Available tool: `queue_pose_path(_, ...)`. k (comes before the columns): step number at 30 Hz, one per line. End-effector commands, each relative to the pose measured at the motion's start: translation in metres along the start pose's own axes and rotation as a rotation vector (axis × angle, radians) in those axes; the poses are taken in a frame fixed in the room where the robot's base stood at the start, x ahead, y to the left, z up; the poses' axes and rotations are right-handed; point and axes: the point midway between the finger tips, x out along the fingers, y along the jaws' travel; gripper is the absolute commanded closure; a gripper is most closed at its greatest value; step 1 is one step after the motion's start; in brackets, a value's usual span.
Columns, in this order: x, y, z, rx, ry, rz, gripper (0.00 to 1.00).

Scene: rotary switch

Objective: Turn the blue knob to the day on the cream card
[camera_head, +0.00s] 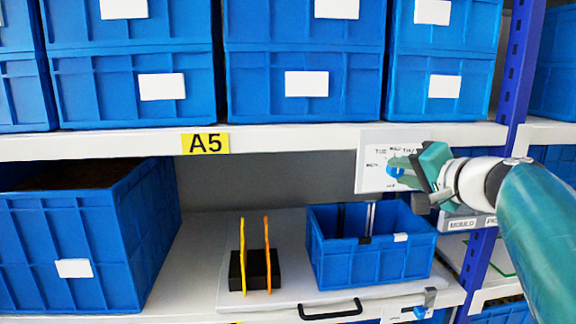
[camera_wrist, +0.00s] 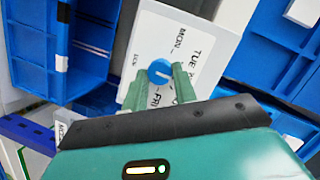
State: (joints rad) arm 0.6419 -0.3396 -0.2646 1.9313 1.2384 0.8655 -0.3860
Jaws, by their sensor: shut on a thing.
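The blue knob (camera_wrist: 159,74) sits on a white panel (camera_wrist: 150,35) with day names printed around it; it carries a short white line. In the wrist view MON, TUE and FRI can be read; other words are cut off or covered by my fingers. In the head view the panel (camera_head: 369,178) hangs at the shelf edge, and the knob (camera_head: 394,172) shows partly beside my gripper (camera_head: 405,171). My gripper's green fingers (camera_wrist: 164,75) are shut on the knob, one on each side. I cannot make out a cream card in either view.
Below are a large blue crate (camera_head: 90,235), a black holder with orange uprights (camera_head: 262,270) and an open blue bin (camera_head: 370,262). A blue post (camera_head: 515,75) stands behind my arm.

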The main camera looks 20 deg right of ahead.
Motion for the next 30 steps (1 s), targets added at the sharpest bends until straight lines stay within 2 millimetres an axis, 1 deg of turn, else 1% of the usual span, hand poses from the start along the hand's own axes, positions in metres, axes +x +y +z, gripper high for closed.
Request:
queue_pose_path(5,0.0021,0.0002,0.0007,0.076,-0.006,-0.026,0.95)
queue_pose_path(11,0.0025,0.0008,0.0009,0.218,-0.014,-0.074,0.95)
queue_pose_path(30,0.0034,0.0047,0.0024,0.793,-0.044,-0.264,0.95)
